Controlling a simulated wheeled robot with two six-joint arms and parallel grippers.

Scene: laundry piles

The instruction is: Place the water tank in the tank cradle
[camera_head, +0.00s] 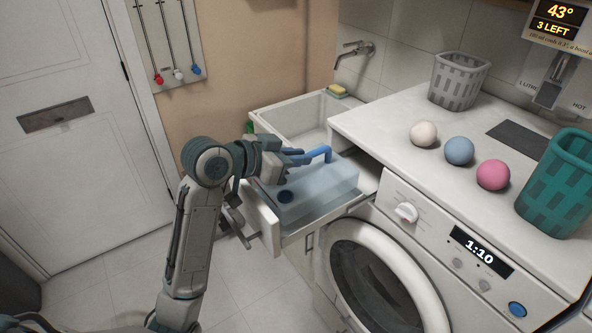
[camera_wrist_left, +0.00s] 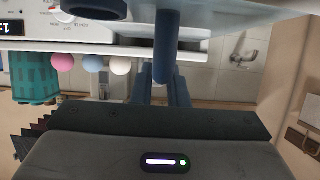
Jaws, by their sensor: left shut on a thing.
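The water tank (camera_head: 318,190) is a pale blue, see-through box with a dark round cap and a blue handle (camera_head: 318,155). It is level, within the outline of an open white drawer (camera_head: 270,222) that looks like the tank cradle. I cannot tell whether its underside touches the drawer floor. My left gripper (camera_head: 300,157) reaches in from the left and is shut on the handle. In the left wrist view the handle (camera_wrist_left: 162,45) runs between the two blue fingers. My right gripper is not in view.
A white sink (camera_head: 290,118) with a sponge (camera_head: 337,90) stands behind the drawer. The washer's counter (camera_head: 400,115) holds a grey basket (camera_head: 458,80), a teal basket (camera_head: 560,185) and white, blue and pink balls (camera_head: 493,174). The washer door (camera_head: 385,280) is in front.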

